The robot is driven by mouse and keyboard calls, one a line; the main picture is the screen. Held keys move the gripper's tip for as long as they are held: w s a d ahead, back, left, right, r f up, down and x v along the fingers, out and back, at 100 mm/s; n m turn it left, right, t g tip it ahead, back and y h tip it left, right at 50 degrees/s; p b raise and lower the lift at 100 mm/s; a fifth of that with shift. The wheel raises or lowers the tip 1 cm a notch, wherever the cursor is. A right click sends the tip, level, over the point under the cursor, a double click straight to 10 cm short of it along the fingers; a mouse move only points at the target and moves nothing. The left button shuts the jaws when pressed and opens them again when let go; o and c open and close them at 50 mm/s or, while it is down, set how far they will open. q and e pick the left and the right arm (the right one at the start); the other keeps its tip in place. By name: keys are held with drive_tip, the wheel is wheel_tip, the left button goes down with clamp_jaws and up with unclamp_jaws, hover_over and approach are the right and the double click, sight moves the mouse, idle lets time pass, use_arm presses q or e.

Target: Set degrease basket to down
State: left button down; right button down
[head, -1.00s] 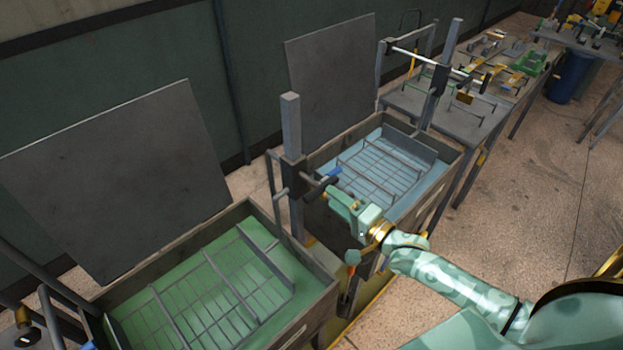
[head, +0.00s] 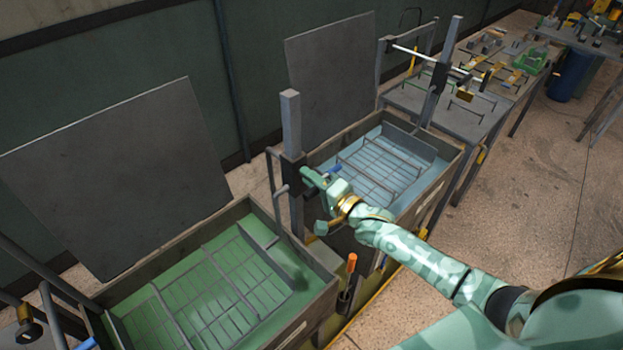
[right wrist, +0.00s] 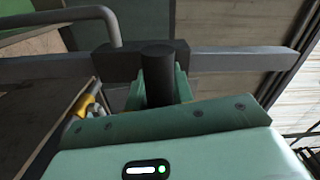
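A basket (head: 225,270) of thin bars sits in the green liquid of the left tank. A second basket (head: 375,170) sits in the pale blue liquid of the right tank. I cannot read which tank is for degreasing. Between them stands a grey post (head: 291,122) with a black slide block (head: 291,176); a bent rod beside it reaches toward the green tank. My right gripper (head: 311,178) is at this block. In the right wrist view, a black cylindrical handle (right wrist: 158,75) stands between its green fingers with no gap showing. My left gripper is not in view.
The left tank's rim (head: 318,300) and the right tank's rim (head: 440,165) lie on either side of the post. An orange-handled tool (head: 352,264) stands in front, below my right arm. Tall grey panels rise behind the tanks.

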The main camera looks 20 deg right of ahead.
wheel_tip(320, 180, down, 17)
drive_tip(key=b, duration=1.1)
drive_tip(key=shift+s+r, duration=0.1)
drive_tip(key=shift+s, duration=0.1)
drive_tip(key=c, duration=1.4)
unclamp_jaws()
drive_tip(key=shift+o, duration=0.8)
